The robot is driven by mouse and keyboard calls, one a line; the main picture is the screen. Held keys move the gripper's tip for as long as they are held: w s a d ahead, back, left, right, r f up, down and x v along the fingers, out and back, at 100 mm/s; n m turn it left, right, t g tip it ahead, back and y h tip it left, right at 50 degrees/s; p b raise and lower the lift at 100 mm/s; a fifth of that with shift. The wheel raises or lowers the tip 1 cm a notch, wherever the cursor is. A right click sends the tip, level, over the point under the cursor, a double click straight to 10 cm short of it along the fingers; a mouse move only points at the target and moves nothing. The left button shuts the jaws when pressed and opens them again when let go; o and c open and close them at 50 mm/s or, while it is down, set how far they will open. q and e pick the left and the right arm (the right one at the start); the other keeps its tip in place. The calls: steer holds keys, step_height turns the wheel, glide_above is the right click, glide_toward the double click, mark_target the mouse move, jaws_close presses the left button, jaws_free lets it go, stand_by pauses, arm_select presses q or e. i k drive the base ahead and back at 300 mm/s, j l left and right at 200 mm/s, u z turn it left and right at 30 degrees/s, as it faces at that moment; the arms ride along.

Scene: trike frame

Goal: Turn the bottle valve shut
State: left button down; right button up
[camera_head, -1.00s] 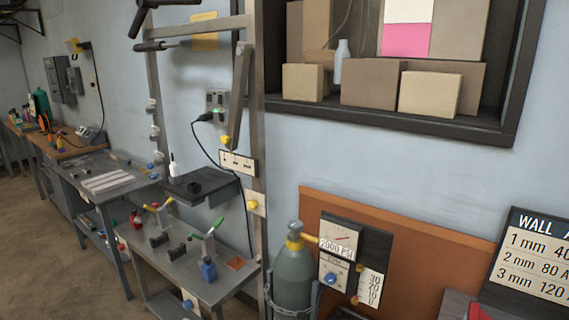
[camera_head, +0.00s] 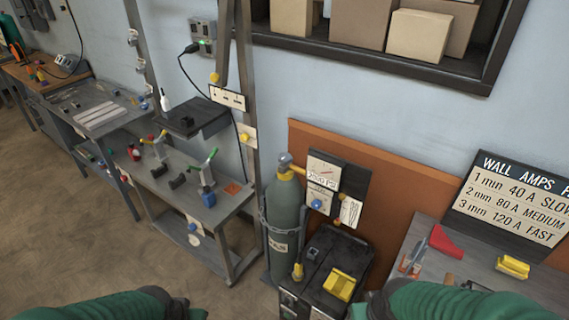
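A tall grey-green gas bottle (camera_head: 284,217) stands upright in a dark holder against the wall, right of the metal frame post. The bottle valve (camera_head: 286,164) is at its top, with a yellow fitting leading right to a gauge panel (camera_head: 324,177). Whether the valve is open or shut cannot be told. Green-sleeved parts of my two arms show at the bottom edge, left and right. Neither gripper is in view, and both arms are well below and apart from the valve.
A black machine (camera_head: 327,265) with a yellow handle stands in front and right of the bottle. A grey bench (camera_head: 206,213) with clamps is to the left. A right-hand table (camera_head: 468,268) holds a red piece and a yellow block. Open floor lies at lower left.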

mark_target(284, 158)
steer(key=i+j, duration=0.3)
steer(key=j, duration=0.2)
steer(key=i+j, duration=0.25)
steer(key=j, duration=0.2)
